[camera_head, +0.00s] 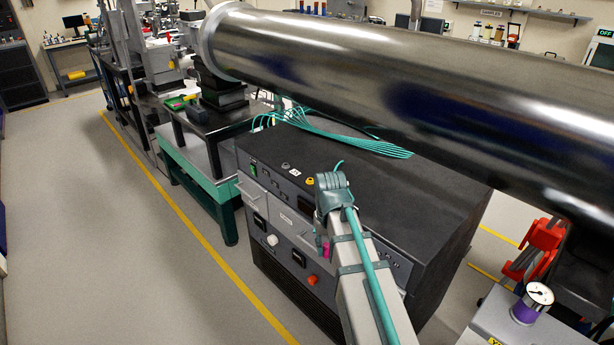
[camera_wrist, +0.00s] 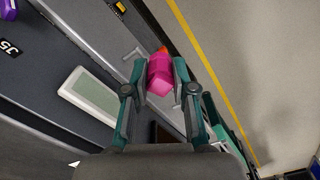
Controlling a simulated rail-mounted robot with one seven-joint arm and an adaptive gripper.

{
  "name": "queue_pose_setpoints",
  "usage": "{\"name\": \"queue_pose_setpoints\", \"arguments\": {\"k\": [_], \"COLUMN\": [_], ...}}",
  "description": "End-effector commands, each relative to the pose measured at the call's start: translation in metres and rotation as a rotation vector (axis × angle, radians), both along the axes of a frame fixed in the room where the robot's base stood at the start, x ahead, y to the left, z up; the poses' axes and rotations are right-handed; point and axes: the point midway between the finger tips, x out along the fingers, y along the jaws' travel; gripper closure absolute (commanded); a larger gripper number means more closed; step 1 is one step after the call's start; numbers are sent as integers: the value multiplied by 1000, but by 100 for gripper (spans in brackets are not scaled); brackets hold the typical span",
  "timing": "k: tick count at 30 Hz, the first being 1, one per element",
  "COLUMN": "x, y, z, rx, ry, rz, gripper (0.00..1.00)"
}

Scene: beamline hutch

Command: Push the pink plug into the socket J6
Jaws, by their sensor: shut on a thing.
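The pink plug (camera_wrist: 160,76) is held between the two fingers of my gripper (camera_wrist: 160,72) in the wrist view. In the head view a bit of pink (camera_head: 326,250) shows beside my arm, in front of the cabinet's face; the fingers are mostly hidden there. The plug is apart from the cabinet top. I cannot make out which socket is J6.
The black-topped cabinet (camera_head: 400,190) has knobs and drawers on its front. Teal cables (camera_head: 345,143) lie across its back. A large steel pipe (camera_head: 400,70) runs close above. In the wrist view a purple object (camera_wrist: 8,9) sits at the corner. Open floor (camera_head: 120,230) lies left.

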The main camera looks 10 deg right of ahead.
Motion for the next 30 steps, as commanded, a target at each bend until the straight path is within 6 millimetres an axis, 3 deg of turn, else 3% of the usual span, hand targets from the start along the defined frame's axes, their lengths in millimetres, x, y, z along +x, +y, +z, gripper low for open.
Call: {"name": "queue_pose_setpoints", "arguments": {"k": [8, 14, 20, 30], "x": [-3, 4, 42, 147], "y": [1, 1, 1, 0], "z": [5, 33, 78, 149], "rx": [2, 2, 3, 4], "ry": [6, 11, 23, 26], "rz": [1, 1, 1, 31], "gripper": [100, 100, 100, 100]}}
